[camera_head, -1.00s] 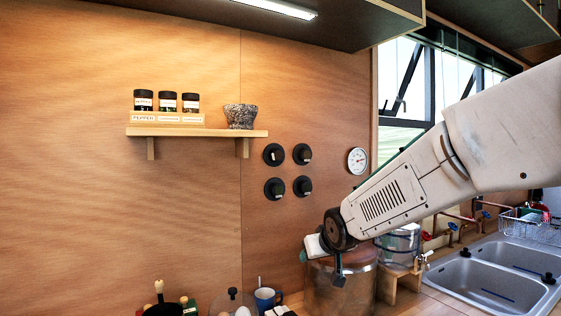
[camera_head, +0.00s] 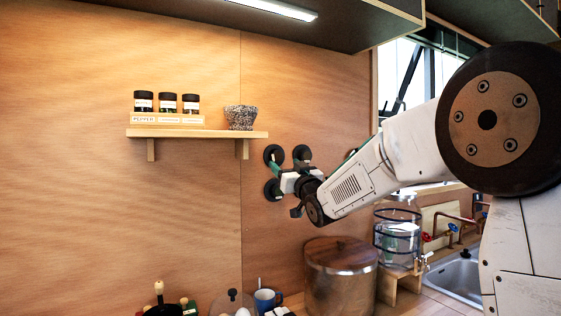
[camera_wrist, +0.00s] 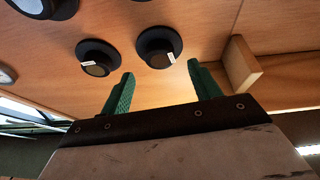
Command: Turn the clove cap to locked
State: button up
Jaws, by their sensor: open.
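Several round black caps are mounted on the wooden wall right of the shelf. In the head view I see the upper left cap (camera_head: 273,153), the upper right cap (camera_head: 301,153) and the lower left cap (camera_head: 273,189); my gripper (camera_head: 277,175) hides the lower right one. I cannot read which is the clove cap. In the wrist view, which looks upside down, two caps with small white marks (camera_wrist: 97,57) (camera_wrist: 158,47) are near. My gripper (camera_wrist: 161,72) is open, its green fingers apart and empty, with one cap just beyond the fingertips.
A wooden shelf (camera_head: 200,132) with three dark-lidded jars (camera_head: 168,103) and a stone mortar (camera_head: 240,117) is left of the caps. A large lidded pot (camera_head: 340,275) and a glass dispenser (camera_head: 397,235) stand below on the counter. An overhead cabinet (camera_head: 350,25) hangs above.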

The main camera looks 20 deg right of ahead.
aim_at(278, 157)
jog(key=shift+x, duration=2.3)
jog(key=c, duration=1)
jog(key=shift+o, duration=0.2)
